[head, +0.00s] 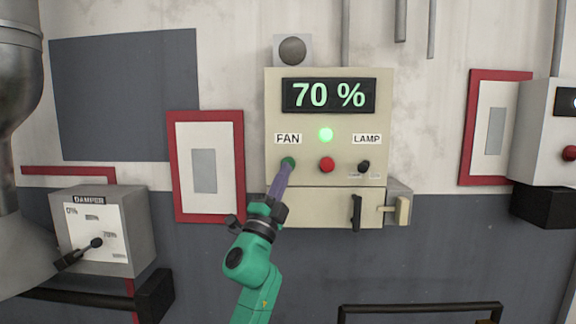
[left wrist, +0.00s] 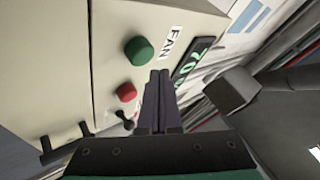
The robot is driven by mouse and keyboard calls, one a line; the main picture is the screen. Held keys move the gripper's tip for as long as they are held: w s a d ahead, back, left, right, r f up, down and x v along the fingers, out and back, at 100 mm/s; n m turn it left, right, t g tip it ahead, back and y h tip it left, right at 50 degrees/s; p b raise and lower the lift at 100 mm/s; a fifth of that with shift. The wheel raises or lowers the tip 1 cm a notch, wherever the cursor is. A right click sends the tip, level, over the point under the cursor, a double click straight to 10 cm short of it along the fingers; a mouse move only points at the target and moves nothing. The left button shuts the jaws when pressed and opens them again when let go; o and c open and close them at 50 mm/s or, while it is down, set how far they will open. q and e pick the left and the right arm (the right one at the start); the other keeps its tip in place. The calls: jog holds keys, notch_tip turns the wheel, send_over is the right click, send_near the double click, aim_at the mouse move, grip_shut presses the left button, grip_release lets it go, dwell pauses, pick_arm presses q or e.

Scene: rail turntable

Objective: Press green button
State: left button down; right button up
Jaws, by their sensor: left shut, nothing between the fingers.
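The green button (head: 288,161) is on the beige control box (head: 375,115), under the FAN label (head: 288,139). It also shows in the left wrist view (left wrist: 139,50) as a round green cap standing out from the panel. My left gripper (head: 284,169) is shut and empty, with its purple fingers pointing up at the green button. In the head view the tips overlap the button's lower edge. In the left wrist view the fingertips (left wrist: 159,74) appear just beside the button; I cannot tell whether they touch. My right gripper is not in view.
A red button (head: 327,164) and a black LAMP switch (head: 363,166) sit to the right. A green light (head: 326,134) glows below the display (head: 328,95), which reads 70 %. A latch handle (head: 402,210) juts out below right. The damper box (head: 103,230) is at left.

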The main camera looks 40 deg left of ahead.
pick_arm(q)
jog(key=s+d, duration=0.1)
jog(key=s+d+p, duration=0.1)
jog(key=s, duration=0.1)
jog(key=shift+s+d, duration=0.2)
jog(key=shift+w, duration=0.1)
dwell(0.7)
